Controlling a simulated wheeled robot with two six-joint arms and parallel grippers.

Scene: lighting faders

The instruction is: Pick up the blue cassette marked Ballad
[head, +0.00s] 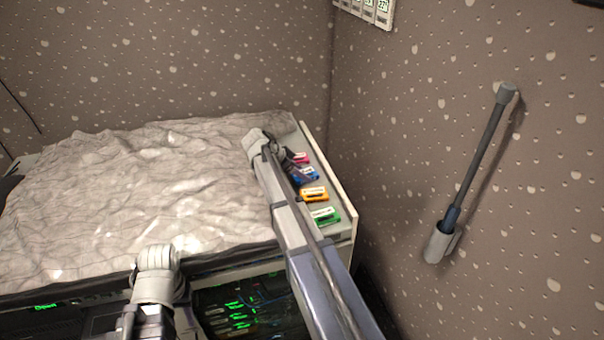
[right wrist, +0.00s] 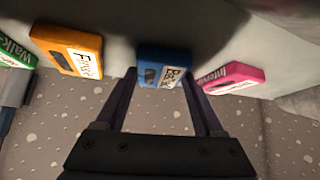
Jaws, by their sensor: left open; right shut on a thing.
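The blue cassette (head: 309,175) is in the row at the right end of the cabinet, between an orange and a pink one. In the right wrist view the blue cassette (right wrist: 163,67) has a white label, partly legible as starting "Ba". My right gripper (right wrist: 159,78) is shut on it, one dark finger at each side. I cannot tell whether it is clear of the surface. In the head view my right arm partly hides the right gripper (head: 289,170). My left gripper (head: 135,322) is open, low at the front left, its fingertips hard to make out.
Close neighbours are the orange cassette (head: 314,194) and pink cassette (head: 300,158); a green cassette (head: 325,215) lies nearer. A raised edge (head: 329,180) runs along their right. A crumpled sheet (head: 110,190) covers the left. A dark rod (head: 478,160) stands in a wall holder.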

